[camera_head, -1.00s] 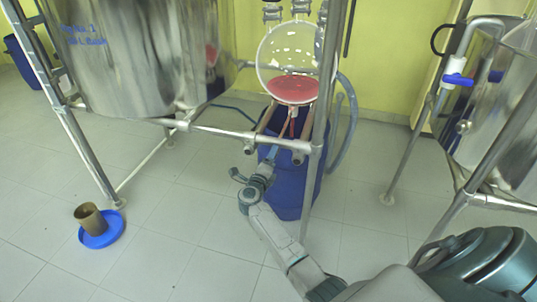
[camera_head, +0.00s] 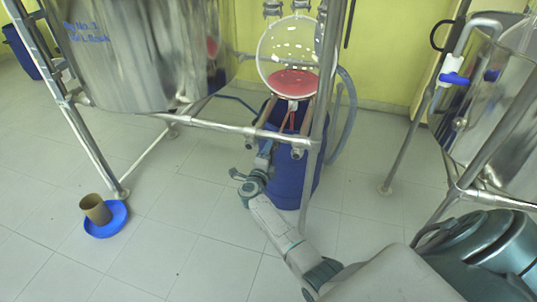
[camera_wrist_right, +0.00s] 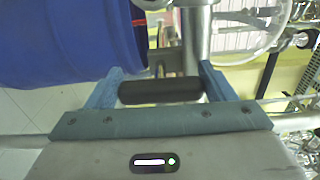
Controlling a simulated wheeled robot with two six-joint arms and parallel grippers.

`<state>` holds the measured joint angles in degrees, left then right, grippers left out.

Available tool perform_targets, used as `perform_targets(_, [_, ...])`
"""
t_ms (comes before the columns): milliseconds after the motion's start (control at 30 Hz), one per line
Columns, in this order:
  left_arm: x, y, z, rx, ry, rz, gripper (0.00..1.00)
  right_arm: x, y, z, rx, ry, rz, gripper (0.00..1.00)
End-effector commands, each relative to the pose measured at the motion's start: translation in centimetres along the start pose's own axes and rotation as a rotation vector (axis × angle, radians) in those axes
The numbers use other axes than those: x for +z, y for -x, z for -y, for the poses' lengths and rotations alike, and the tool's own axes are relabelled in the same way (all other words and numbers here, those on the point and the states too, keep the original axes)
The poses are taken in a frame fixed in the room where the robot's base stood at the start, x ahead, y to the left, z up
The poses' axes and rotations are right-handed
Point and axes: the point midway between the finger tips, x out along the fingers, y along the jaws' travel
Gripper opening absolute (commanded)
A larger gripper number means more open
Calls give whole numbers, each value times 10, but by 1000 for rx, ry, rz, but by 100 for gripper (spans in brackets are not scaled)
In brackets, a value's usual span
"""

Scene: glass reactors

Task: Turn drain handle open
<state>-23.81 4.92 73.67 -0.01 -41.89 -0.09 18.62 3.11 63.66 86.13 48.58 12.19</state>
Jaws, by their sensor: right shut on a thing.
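The drain handle (camera_wrist_right: 160,90) shows in the right wrist view as a dark rounded bar between the two blue fingers of my right gripper (camera_wrist_right: 160,84). The gripper is shut on it. In the head view my right gripper (camera_head: 264,156) is low in front of the blue barrel, below the glass vessel (camera_head: 290,55) with red liquid in it. The handle cannot be made out there. A thin red drain part (camera_head: 292,108) hangs under the vessel. My left gripper is not in view.
A blue barrel (camera_head: 292,180) stands under the vessel, close to my right gripper. Metal frame bars (camera_head: 225,127) and an upright post (camera_head: 317,150) are near my arm. A steel tank (camera_head: 140,60) is at left, a brown cup (camera_head: 95,208) on a blue dish (camera_head: 108,228) on open floor.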

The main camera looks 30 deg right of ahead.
Motion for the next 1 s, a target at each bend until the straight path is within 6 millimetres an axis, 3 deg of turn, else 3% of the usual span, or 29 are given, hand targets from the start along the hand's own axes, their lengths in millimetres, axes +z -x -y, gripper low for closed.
perform_targets(233, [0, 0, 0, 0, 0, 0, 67, 0, 1, -1, 2, 0, 0, 54])
perform_targets(267, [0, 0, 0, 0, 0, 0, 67, 0, 1, -1, 2, 0, 0, 82])
perform_targets(333, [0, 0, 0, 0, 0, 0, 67, 0, 1, -1, 2, -1, 0, 96])
perform_targets(367, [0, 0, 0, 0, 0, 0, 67, 0, 1, -1, 1, -1, 0, 98])
perform_targets(733, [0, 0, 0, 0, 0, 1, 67, 0, 8, -1, 1, -2, 1, 98])
perform_targets(1000, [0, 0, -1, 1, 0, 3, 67, 0, 59, -2, 3, -4, 1, 98])
